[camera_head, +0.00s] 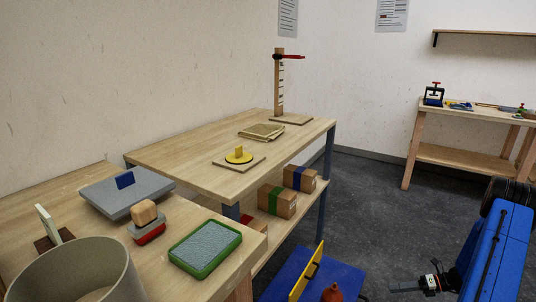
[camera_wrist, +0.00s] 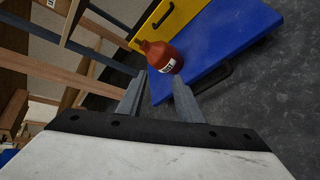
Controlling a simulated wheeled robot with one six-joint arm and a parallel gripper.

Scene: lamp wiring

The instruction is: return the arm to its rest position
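My gripper (camera_head: 398,287) is at the lower right of the head view, at the end of my blue arm, over the dark floor. In the wrist view its two grey fingers stand apart with a gap between the fingertips (camera_wrist: 159,82). Nothing is held between them. A red-brown bottle (camera_wrist: 162,57) with a white label shows beyond the fingertips, apart from them. The same bottle (camera_head: 332,293) is partly cut off at the bottom edge of the head view.
A blue platform (camera_wrist: 222,42) with a yellow panel (camera_head: 306,270) carries the bottle. Wooden workbenches (camera_head: 190,160) stand on the left, holding a green-rimmed tray (camera_head: 205,247) and other items. Another bench (camera_head: 455,155) stands at back right. Dark floor (camera_head: 385,205) lies open between.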

